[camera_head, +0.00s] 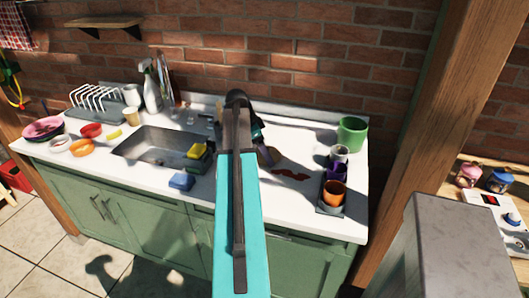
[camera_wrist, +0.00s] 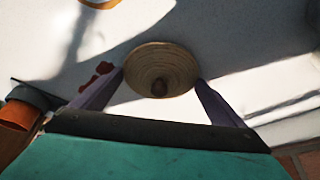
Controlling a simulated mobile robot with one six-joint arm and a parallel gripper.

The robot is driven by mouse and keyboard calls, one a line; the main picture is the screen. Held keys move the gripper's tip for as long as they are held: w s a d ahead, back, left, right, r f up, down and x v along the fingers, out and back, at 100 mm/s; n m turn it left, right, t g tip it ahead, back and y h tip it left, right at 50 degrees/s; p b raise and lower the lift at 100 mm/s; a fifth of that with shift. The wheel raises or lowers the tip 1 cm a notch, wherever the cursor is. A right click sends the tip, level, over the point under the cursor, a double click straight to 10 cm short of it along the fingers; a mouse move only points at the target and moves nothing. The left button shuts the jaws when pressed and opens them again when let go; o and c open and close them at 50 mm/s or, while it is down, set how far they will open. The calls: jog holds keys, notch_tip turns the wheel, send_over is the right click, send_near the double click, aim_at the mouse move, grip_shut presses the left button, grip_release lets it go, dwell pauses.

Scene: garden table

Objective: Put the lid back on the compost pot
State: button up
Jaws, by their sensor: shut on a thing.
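A round, wooden-looking lid (camera_wrist: 160,58) with a dark knob shows in the wrist view. My gripper (camera_wrist: 160,77) is shut on it, one purple finger at each side of its rim. The lid is hidden behind my arm in the head view, where a purple finger of my gripper (camera_head: 265,153) shows over the middle of the counter. A green pot (camera_head: 352,136), which looks like the compost pot, stands upright at the counter's back right, apart from my gripper. I cannot see inside it.
A dark tray (camera_head: 326,209) with an orange cup (camera_head: 335,191) and other cups stands at right. Left are the sink (camera_head: 150,148), a yellow sponge (camera_head: 197,151), a blue sponge (camera_head: 181,181) and a dish rack (camera_head: 95,97).

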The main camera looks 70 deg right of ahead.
jog(key=shift+r+b, duration=0.65)
jog(key=shift+r, duration=1)
jog(key=a+b, duration=0.1)
jog(key=a, duration=0.4)
jog(key=s+a+r+b, duration=0.1)
jog(key=a, duration=0.4)
jog(key=s+a+b, duration=0.1)
jog(key=a, duration=0.5)
jog(key=shift+s+r, duration=0.1)
jog(key=shift+r, duration=0.15)
